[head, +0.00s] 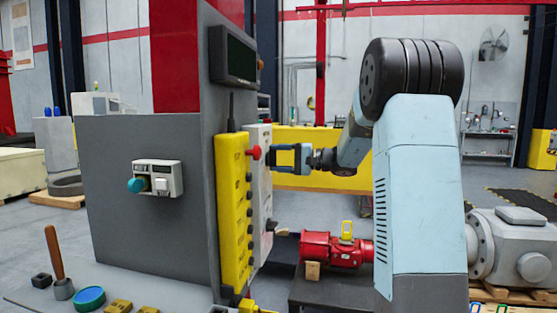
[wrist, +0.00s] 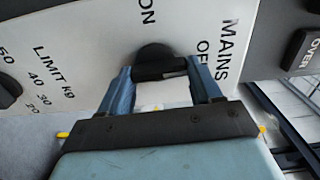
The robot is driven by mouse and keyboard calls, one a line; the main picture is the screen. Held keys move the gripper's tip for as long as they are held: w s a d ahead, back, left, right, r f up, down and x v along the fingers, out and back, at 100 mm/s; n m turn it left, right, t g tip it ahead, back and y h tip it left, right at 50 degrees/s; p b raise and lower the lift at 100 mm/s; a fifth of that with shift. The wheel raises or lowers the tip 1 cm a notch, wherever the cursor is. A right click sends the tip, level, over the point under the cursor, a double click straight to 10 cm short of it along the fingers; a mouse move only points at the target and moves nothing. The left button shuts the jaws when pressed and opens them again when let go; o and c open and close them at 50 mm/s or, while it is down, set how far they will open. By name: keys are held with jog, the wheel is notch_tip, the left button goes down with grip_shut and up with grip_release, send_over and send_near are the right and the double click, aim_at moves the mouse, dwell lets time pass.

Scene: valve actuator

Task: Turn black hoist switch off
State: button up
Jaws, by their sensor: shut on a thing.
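In the head view my gripper (head: 288,157) reaches from the right to the white panel (head: 261,205); the switch itself is hidden there.
Another black knob (wrist: 8,90), by LIMIT kg, is at the wrist view's left. A red motor (head: 330,249) sits below my arm.

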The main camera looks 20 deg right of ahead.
jog(key=shift+m, duration=0.3)
jog(key=o, duration=1.1)
jog(key=shift+w+f, duration=0.1)
jog(key=shift+c, duration=0.2)
jog(key=shift+d, duration=0.1)
jog(key=v, duration=1.3)
jog(key=shift+s+d, duration=0.2)
jog(key=shift+d, duration=0.05)
jog(key=s+a+f+n+g+h, duration=0.25)
jog(key=s+a+g+h, duration=0.35)
jog(key=s+a, duration=0.95)
jog(key=s+f+n+t+h, duration=0.1)
jog(key=s+f+h, duration=0.2)
jog(key=s, duration=0.6)
jog(key=s+f+n+t+h, duration=0.1)
jog(key=s+f+h, duration=0.3)
jog(key=s, duration=0.5)
jog(key=n+h, duration=0.1)
jog(key=h, duration=0.1)
jog(key=shift+s+d+t+h, duration=0.2)
jog(key=shift+d+t+h, duration=0.1)
jog(key=shift+d, duration=0.1)
